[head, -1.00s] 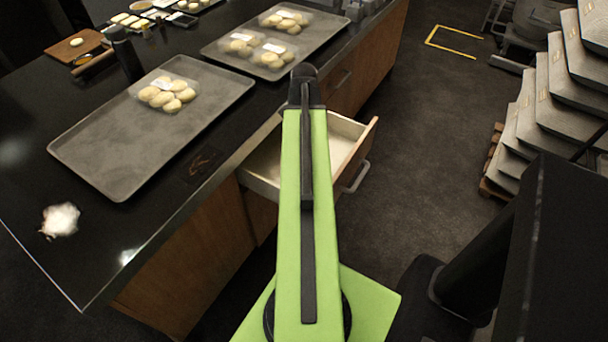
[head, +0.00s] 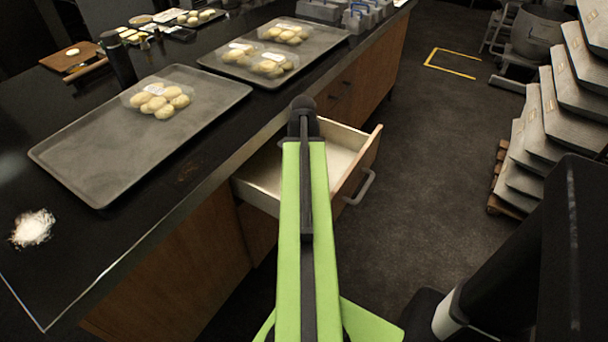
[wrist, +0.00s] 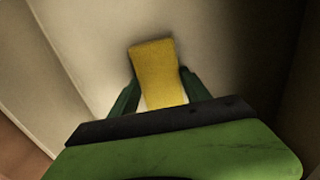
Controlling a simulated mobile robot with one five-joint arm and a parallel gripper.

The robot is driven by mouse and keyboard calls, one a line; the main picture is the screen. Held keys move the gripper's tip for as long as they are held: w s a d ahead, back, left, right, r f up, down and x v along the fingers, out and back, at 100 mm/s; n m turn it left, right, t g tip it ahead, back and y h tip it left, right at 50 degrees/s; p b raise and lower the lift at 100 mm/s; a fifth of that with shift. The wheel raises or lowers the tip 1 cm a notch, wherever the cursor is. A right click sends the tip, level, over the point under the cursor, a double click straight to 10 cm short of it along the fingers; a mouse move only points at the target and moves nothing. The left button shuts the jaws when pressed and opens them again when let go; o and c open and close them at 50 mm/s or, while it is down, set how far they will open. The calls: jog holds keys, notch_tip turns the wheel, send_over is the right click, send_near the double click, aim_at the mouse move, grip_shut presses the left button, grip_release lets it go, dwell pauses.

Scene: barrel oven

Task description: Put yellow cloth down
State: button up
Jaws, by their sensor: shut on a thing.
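The yellow cloth (wrist: 155,72) is between the two dark green fingers of my gripper (wrist: 158,84) in the wrist view. My gripper is shut on it, and the cloth sticks out past the fingertips. Pale surfaces like the inside of a drawer lie beyond and around it. I cannot tell whether the cloth touches the bottom. In the head view the open drawer (head: 262,183) has a pale inside and a wooden front with a handle. My green arm reaches over it and hides its middle. The cloth and my gripper are hidden in the head view.
The black counter (head: 95,243) above the drawer holds a grey tray (head: 95,165) with packed dough balls (head: 160,98), another tray (head: 318,45) and a patch of white flour (head: 33,228). Stacked grey sacks (head: 567,105) stand at the right. The floor between is clear.

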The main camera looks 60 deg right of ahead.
jog(key=shift+f, duration=0.25)
jog(key=o, duration=1.3)
jog(key=shift+r, duration=0.1)
notch_tip(320, 180, up, 12)
jog(key=p, duration=1.2)
jog(key=shift+r+p, duration=0.25)
jog(key=shift+p, duration=0.05)
